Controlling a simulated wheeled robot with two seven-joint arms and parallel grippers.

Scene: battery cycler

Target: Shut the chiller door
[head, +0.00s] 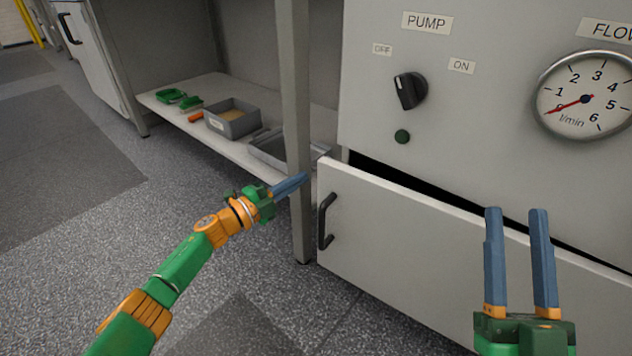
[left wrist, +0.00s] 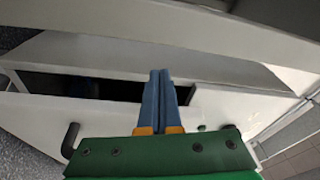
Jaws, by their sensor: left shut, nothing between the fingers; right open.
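The chiller door (head: 420,250) is a light grey panel below the pump panel, with a black bar handle (head: 326,222) near its left edge. It stands ajar, with a dark gap along its top edge. My left gripper (head: 297,181) is shut and empty, just left of the door's upper left corner, beside a bench leg. In the left wrist view its blue fingers (left wrist: 162,78) are together before a dark opening (left wrist: 85,87). My right gripper (head: 515,211) is open and empty, in front of the door at the right. I cannot tell whether either touches the door.
The pump panel above carries a black knob (head: 410,91), a green button (head: 402,136) and a flow gauge (head: 586,97). A metal bench leg (head: 296,110) stands close to the left gripper. A low shelf (head: 160,100) holds grey trays and green items. The floor at left is clear.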

